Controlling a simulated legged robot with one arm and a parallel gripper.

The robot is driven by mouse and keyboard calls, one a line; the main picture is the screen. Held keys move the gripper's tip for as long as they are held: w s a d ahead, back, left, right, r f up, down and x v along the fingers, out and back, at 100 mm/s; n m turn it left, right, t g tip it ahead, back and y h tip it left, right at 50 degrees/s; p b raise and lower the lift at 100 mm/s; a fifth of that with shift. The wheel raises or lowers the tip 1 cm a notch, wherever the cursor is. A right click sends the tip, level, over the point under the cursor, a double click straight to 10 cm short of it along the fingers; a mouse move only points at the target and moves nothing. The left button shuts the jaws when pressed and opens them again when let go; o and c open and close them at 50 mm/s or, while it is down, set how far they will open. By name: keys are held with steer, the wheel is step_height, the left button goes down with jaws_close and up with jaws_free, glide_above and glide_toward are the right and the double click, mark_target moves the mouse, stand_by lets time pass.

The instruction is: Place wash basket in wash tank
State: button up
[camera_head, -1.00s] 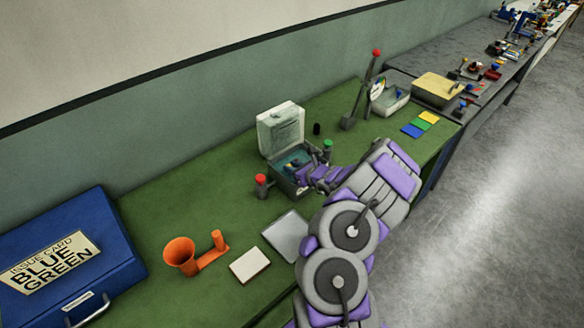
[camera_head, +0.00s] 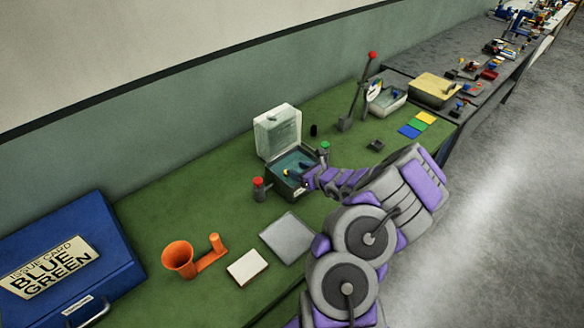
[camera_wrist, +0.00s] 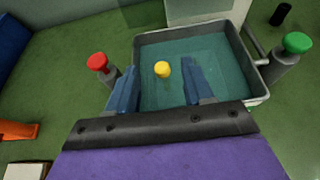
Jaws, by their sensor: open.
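The wash tank (camera_head: 290,190) is a grey open box with teal liquid inside. Its pale lid (camera_head: 278,130) stands raised at the back. A yellow ball-like knob (camera_wrist: 162,69) shows inside the tank outline in the wrist view (camera_wrist: 258,88). The knob may belong to the wash basket, but I cannot make out a basket body. My gripper (camera_wrist: 160,86) is open, its two blue fingers apart over the tank's near side. The knob shows between and beyond the fingertips, with no visible contact. My gripper's palm hides part of the near rim.
A red-topped post (camera_wrist: 98,68) stands left of the tank and a green-topped post (camera_wrist: 294,50) right. An orange funnel piece (camera_head: 180,258), a grey plate (camera_head: 288,238) and a blue case (camera_head: 65,265) lie left and nearer. A small dark block (camera_head: 375,145) lies right.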

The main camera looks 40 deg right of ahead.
steer(key=p+v, duration=0.1)
steer(key=v, duration=0.6)
steer(key=shift+s, duration=0.2)
